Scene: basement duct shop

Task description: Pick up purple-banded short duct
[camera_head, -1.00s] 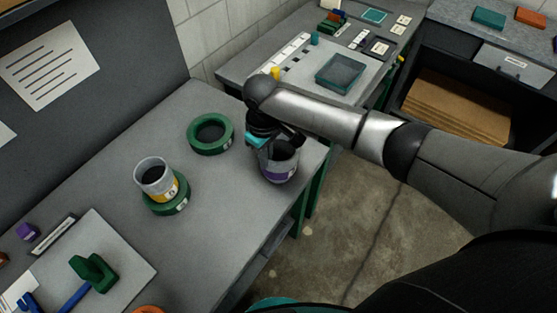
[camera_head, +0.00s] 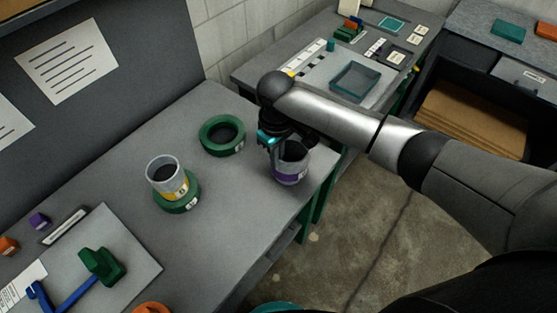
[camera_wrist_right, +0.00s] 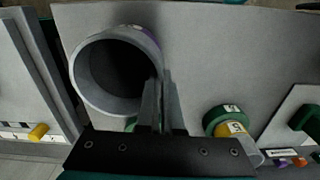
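The purple-banded short duct (camera_head: 291,165) is a grey open cylinder standing upright near the bench's right edge. In the right wrist view its round mouth (camera_wrist_right: 78,75) faces the camera, with a bit of purple band beyond the rim. My right gripper (camera_head: 276,158) reaches down at the duct's left side. In the right wrist view its fingers (camera_wrist_right: 162,80) are close together at the duct's rim, one overlapping the mouth and one outside, with the wall appearing pinched between them. The duct still appears to rest on the bench. My left gripper is not in view.
A yellow-banded duct (camera_head: 166,176) stands on a green ring (camera_head: 180,200). An empty green ring (camera_head: 222,136) lies behind it. A board (camera_head: 135,268) with a green-and-blue tool is at front left. A second table (camera_head: 262,72) holds a teal tray (camera_head: 356,82).

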